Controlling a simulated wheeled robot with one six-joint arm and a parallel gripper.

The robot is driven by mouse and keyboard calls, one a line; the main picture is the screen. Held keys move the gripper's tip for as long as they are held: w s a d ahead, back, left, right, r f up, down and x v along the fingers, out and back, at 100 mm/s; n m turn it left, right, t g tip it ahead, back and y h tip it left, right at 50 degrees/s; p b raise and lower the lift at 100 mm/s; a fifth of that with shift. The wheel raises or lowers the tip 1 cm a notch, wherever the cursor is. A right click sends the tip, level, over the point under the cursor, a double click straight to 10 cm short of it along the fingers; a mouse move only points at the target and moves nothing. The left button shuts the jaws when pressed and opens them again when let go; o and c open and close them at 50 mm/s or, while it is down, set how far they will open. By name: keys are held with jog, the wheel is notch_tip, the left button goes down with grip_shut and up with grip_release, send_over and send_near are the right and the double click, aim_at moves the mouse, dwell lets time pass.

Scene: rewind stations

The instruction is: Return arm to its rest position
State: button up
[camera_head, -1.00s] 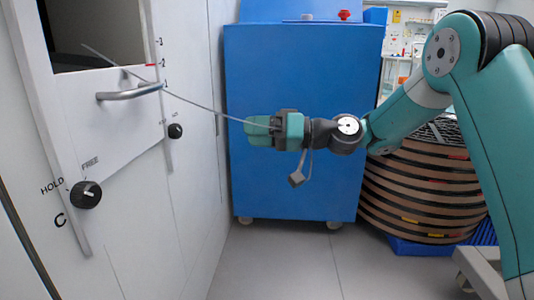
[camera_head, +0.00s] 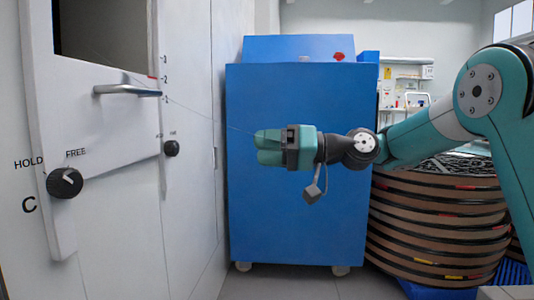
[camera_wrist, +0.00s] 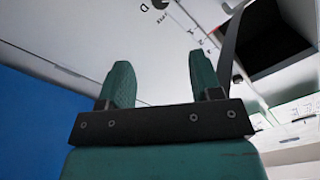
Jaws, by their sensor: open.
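My arm reaches in from the right in the head view, with teal links and dark joints. My gripper (camera_head: 262,147) is in front of a blue cabinet and points left toward a white panel wall. Its fingers look bunched together from the side there. In the wrist view my gripper (camera_wrist: 160,70) shows two teal fingers spread apart, with nothing between them. A faint thin line (camera_head: 195,111) runs from near the panel's handle toward the fingertips; I cannot tell whether it touches them.
The white panel has a bar handle (camera_head: 128,90), a black HOLD/FREE knob (camera_head: 65,182), a smaller knob (camera_head: 171,148) and a dark window (camera_head: 100,30). The blue cabinet (camera_head: 300,230) stands behind my gripper. Stacked brown-rimmed discs (camera_head: 435,225) are below my arm.

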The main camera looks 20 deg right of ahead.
jog(key=s+a+r+g+h+p, duration=0.2)
jog(key=s+a+r+h+p, duration=0.1)
jog(key=s+p, duration=0.45)
jog(key=s+a+r+g+h+p, duration=0.1)
jog(key=s+a+r+h+p, duration=0.25)
jog(key=s+p, duration=0.4)
jog(key=s+d+r+g+h+p, duration=0.2)
jog(key=s+d+h+p, duration=0.15)
jog(key=s+p, duration=0.45)
jog(key=s+d+r+g+h+p, duration=0.1)
jog(key=s+d+r+h+p, duration=0.25)
jog(key=s+p, duration=0.4)
notch_tip(320, 180, up, 34)
jog(key=p, duration=3.4)
jog(key=shift+w+n+y, duration=0.2)
jog(key=shift+n+y, duration=0.1)
jog(key=shift+y, duration=0.05)
